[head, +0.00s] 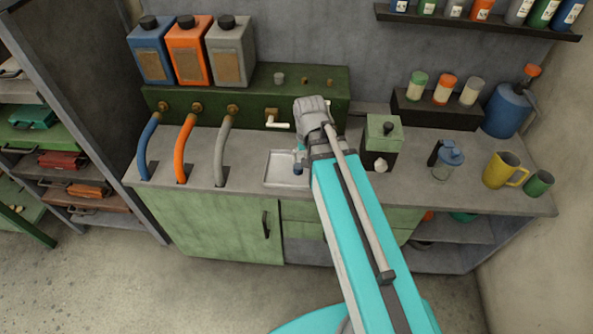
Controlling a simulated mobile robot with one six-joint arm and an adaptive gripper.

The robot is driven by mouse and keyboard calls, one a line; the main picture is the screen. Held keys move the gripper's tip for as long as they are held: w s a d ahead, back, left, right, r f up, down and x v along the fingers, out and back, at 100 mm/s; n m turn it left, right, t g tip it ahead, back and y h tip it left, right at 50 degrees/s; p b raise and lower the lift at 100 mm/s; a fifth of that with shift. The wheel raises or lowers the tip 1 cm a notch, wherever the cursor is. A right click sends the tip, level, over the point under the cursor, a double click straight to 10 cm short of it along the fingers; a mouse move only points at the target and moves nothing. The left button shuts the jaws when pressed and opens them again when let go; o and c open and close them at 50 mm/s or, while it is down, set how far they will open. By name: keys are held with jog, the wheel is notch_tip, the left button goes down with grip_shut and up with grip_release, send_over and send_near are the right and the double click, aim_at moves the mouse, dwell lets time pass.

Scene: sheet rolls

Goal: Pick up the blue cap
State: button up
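A small blue piece (298,169), which looks like the blue cap, shows at the right part of a shallow light-grey tray (283,183) on the counter. My gripper (300,155) is mostly hidden behind my teal arm; only a small part shows right beside the blue piece, over the tray. I cannot tell whether it touches the blue piece or whether its fingers are open or shut.
Blue, orange and grey hoses (186,148) rise from the counter at left. A green box (382,133) stands close to the right of my arm. A yellow mug (503,170) and blue jug (507,111) stand at right.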

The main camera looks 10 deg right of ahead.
aim_at(298, 166)
jog(key=w+f+m+b, duration=0.4)
jog(key=w+f+m, duration=0.1)
jog(key=w+m, duration=0.6)
jog(key=shift+w+m, duration=0.3)
jog(key=shift+w, duration=0.4)
jog(key=shift+a+f+b, duration=0.1)
jog(key=shift+b, duration=0.25)
notch_tip(298, 166, down, 8)
jog(key=b, duration=0.8)
jog(key=shift+f, duration=0.2)
jog(key=shift+w+f+b, duration=0.1)
jog(key=shift+f+b, duration=2.5)
jog(key=shift+b, duration=0.2)
jog(key=shift+c, duration=0.3)
jog(key=c, duration=1)
